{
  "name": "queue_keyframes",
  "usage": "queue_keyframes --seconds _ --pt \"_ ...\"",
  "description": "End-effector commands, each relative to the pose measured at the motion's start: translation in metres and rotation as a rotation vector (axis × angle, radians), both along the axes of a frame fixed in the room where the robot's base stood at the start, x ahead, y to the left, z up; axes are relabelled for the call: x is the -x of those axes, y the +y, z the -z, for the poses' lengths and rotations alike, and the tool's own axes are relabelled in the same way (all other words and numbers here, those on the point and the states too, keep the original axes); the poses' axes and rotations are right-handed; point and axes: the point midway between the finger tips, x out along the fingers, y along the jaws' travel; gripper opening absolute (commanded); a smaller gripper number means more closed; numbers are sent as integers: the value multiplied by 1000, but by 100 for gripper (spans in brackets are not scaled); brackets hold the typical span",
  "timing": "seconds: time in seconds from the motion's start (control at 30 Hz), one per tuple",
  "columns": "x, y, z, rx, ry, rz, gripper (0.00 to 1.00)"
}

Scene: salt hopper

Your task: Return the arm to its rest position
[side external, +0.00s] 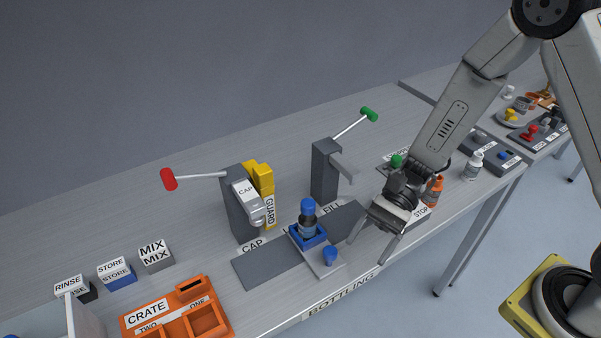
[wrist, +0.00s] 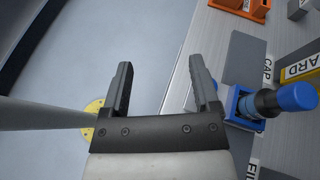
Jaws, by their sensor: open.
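My gripper (side external: 371,232) hangs at the front edge of the bench, just right of the blue holder, with its fingers spread and nothing between them. In the wrist view my gripper (wrist: 160,88) is open and empty, over the bench edge and floor. A dark bottle with a blue cap (side external: 308,218) stands upright in the blue holder (side external: 297,238) on a light plate. The bottle also shows in the wrist view (wrist: 272,102), to the right of my right finger, apart from it.
The cap press (side external: 240,215) with a red-knobbed lever and the fill post (side external: 323,172) with a green-knobbed lever stand behind. An orange crate (side external: 215,325) is at front left. An orange bottle (side external: 433,192) and white bottle (side external: 473,166) stand right. Open floor lies in front.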

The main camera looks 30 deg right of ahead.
Motion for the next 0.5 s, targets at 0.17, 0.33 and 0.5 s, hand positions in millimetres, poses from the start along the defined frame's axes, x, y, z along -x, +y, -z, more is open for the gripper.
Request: queue_keyframes --seconds 0.17,0.33,0.5 --pt "21 -30 0 197 -170 -177 78" --pt "31 -63 0 378 -353 -342 78" --pt "31 -98 -5 550 -557 -500 78"
